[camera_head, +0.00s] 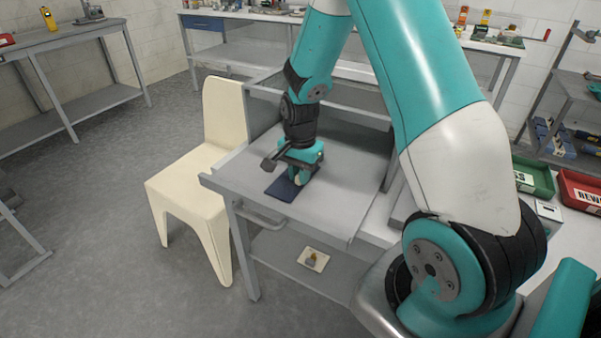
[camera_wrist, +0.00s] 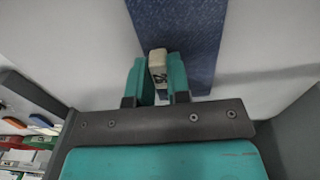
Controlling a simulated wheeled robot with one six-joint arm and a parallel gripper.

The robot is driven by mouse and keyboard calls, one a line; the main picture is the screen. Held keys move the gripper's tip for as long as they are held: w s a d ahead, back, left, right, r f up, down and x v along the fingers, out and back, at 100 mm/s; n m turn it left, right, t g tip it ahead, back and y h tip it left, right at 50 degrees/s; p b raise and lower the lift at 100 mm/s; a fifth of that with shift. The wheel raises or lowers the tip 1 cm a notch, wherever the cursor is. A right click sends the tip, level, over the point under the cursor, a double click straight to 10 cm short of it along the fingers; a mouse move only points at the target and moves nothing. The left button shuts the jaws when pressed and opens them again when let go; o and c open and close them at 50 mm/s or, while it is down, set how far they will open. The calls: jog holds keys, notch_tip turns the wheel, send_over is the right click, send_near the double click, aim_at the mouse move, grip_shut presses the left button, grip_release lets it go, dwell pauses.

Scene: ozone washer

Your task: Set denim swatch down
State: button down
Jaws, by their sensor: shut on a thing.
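The denim swatch (camera_head: 281,189) is a flat dark blue piece at the grey tray-like surface of the bench (camera_head: 340,165). It also shows in the wrist view (camera_wrist: 188,35), running up from my gripper's fingers. In the wrist view my gripper (camera_wrist: 158,78) is shut on a small cream tab with a dark mark (camera_wrist: 157,62) at the swatch. The swatch looks level and at or very close to the surface; I cannot tell whether it touches.
A cream chair (camera_head: 190,160) stands against the bench's left side. A small card or tray (camera_head: 313,259) lies on the lower shelf. Green (camera_head: 533,177) and red (camera_head: 580,190) bins stand at the right. The surface around the swatch is clear.

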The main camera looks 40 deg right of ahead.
jog(key=shift+f, duration=0.15)
jog(key=c, duration=1.1)
grip_release()
notch_tip(320, 180, up, 12)
jog(key=s+a+r+n+y, duration=0.1)
jog(key=s+a+r+n, duration=0.4)
jog(key=a, duration=0.3)
jog(key=s+a+r+n+y, duration=0.1)
jog(key=s+a+r+n, duration=0.1)
jog(key=s+a+n, duration=0.75)
jog(key=s+a+r+n+y, duration=0.1)
jog(key=s+a+n, duration=0.2)
jog(key=s+a+r+n+y, duration=0.1)
jog(key=s+a+n, duration=0.2)
jog(key=s, duration=0.1)
jog(key=shift+a+r+n, duration=0.1)
jog(key=shift+a+n, duration=0.05)
jog(key=shift+n, duration=0.2)
